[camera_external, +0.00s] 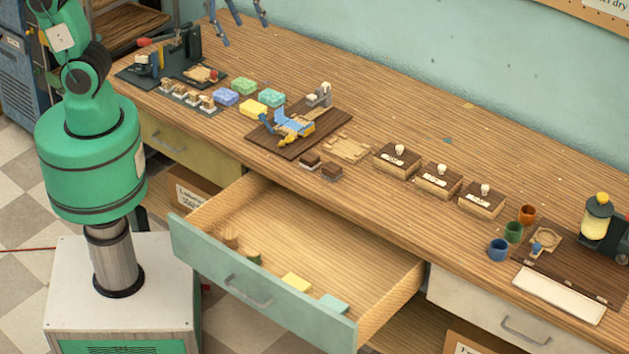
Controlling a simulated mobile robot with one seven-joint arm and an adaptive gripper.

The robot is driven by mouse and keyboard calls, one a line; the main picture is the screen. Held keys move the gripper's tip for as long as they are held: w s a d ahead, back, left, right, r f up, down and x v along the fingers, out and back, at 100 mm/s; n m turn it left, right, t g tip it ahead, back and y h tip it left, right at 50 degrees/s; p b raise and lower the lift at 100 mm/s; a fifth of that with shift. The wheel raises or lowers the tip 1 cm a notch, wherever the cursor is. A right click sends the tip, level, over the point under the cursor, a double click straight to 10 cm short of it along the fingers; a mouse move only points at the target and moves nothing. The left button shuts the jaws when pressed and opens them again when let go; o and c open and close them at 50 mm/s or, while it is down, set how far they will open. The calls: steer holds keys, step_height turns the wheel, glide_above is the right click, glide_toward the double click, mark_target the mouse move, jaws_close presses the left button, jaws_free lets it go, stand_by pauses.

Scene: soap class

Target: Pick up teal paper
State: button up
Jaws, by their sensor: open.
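A small flat teal piece (333,303), which looks like the teal paper, lies in the open drawer (376,296), near its front right corner. A yellow piece (296,282) lies to its left in the same drawer. My gripper (243,36) shows at the top edge of the picture, partly cut off. Its dark blue fingers are spread, open and empty, above the back of the bench. It is far from the teal piece.
The wooden bench (400,118) holds soap-like blocks, including a teal one (271,97), a dark board (335,127) with a blue device, several wooden boxes, three cups and a white tray (558,293). The drawer juts out in front. Small brown and green items lie at its left.

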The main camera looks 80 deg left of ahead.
steer(key=w+d+f+n+g+p, duration=0.1)
steer(key=w+d+f, duration=0.2)
steer(key=w+d, duration=0.25)
steer(key=w+d+f+n, duration=0.1)
steer(key=w+d+f, duration=0.25)
steer(key=w, duration=0.25)
steer(key=n+g+p, duration=0.3)
steer(key=n+p, duration=0.1)
steer(key=n, duration=0.1)
glide_above(330, 306)
step_height(330, 306, down, 41)
steer(key=shift+f+y, duration=0.1)
steer(key=shift+y, duration=0.2)
steer(key=shift+f+b, duration=0.4)
steer(key=shift+f, duration=3.9)
